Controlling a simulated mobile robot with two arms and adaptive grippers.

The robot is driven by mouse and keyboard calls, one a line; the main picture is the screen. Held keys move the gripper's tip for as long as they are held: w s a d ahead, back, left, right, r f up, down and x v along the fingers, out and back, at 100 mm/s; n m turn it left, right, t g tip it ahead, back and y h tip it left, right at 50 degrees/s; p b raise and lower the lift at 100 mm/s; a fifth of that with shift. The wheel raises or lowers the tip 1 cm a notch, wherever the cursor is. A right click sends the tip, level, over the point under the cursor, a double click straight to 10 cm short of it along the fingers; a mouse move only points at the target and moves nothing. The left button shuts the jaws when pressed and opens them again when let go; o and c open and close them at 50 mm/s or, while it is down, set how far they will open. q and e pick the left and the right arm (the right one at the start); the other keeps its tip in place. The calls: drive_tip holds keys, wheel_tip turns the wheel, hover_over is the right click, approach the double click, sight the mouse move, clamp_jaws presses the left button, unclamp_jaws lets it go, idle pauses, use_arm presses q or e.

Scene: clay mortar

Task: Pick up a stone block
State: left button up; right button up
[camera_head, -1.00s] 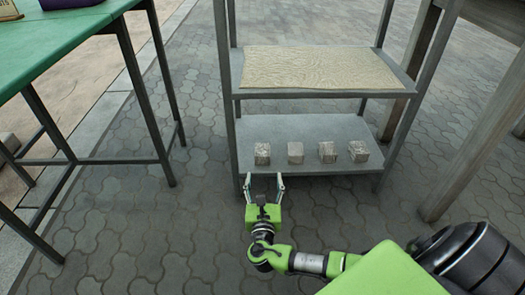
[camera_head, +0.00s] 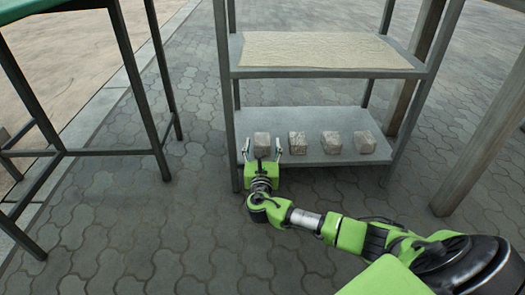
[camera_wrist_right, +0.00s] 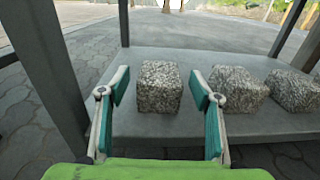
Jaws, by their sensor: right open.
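Several grey, speckled stone blocks stand in a row on the lower shelf (camera_head: 310,120) of a grey metal rack. The leftmost stone block (camera_head: 262,144) is in front of my right gripper (camera_head: 262,148). In the right wrist view this block (camera_wrist_right: 160,87) sits between the two open fingers of the right gripper (camera_wrist_right: 161,90), slightly beyond their tips, with gaps at both sides. Other blocks, such as the second stone block (camera_head: 298,143), stand to its right. My left gripper is not in view.
The upper shelf (camera_head: 320,52) above the blocks carries a beige mat. A rack post (camera_head: 226,95) stands close to the left of my right gripper. A green table (camera_head: 40,8) is at the left, and paved floor (camera_head: 140,230) lies in front.

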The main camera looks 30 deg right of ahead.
drive_tip(key=shift+w+d+r, duration=0.1)
drive_tip(key=c, duration=1.6)
drive_tip(key=shift+o, duration=0.2)
drive_tip(key=shift+r, duration=0.15)
